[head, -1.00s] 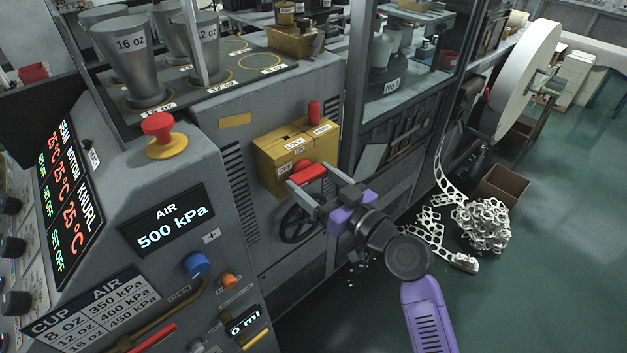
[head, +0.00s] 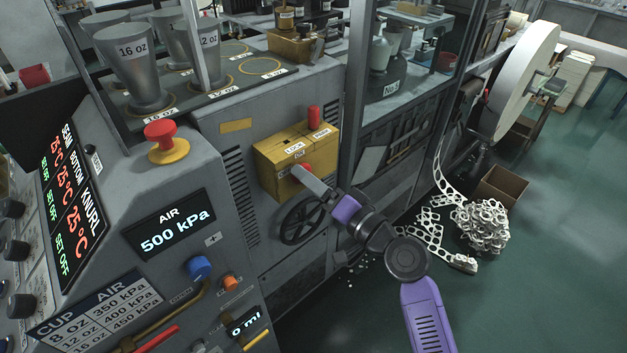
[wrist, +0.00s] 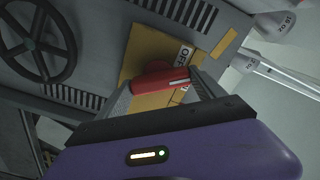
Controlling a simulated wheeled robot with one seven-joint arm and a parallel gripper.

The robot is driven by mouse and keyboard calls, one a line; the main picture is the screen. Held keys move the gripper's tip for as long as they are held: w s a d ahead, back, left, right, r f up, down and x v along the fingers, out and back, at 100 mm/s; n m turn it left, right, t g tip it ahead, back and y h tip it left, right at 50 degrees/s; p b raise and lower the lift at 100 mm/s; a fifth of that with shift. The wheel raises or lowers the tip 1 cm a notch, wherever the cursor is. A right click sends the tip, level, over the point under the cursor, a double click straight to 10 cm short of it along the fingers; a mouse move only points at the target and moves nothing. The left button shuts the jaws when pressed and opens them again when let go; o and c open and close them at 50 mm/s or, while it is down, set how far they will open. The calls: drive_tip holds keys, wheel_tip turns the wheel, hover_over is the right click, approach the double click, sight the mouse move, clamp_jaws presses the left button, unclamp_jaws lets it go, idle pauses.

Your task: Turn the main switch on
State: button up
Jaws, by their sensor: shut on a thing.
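The main switch is a yellow box (head: 268,172) on the grey machine front, with LOCK, ON and OFF labels. Its red rotary handle (head: 303,168) is mostly hidden behind my gripper (head: 304,174) in the head view. In the wrist view the red handle (wrist: 160,79) lies between the two grey fingers of my gripper (wrist: 160,84), which is shut on it. In the head view the fingers line up one behind the other, so the grip is turned on edge. The handle's exact pointing is hard to tell there.
A black handwheel (head: 301,221) sits just below the box. A red upright piece (head: 314,117) stands at the box's top right. A red emergency button (head: 161,132) and an air display (head: 172,232) are to the left. Scrap (head: 480,226) lies on the floor to the right.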

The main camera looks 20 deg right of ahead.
drive_tip(key=shift+d+m+p, duration=0.1)
drive_tip(key=shift+m+p, duration=1.15)
drive_tip(key=shift+m, duration=2.05)
drive_tip(key=o, duration=1.4)
drive_tip(key=shift+c, duration=0.2)
drive_tip(key=b+v, duration=0.1)
drive_tip(key=v, duration=0.7)
drive_tip(key=shift+b, duration=0.4)
drive_tip(key=shift+w, duration=0.1)
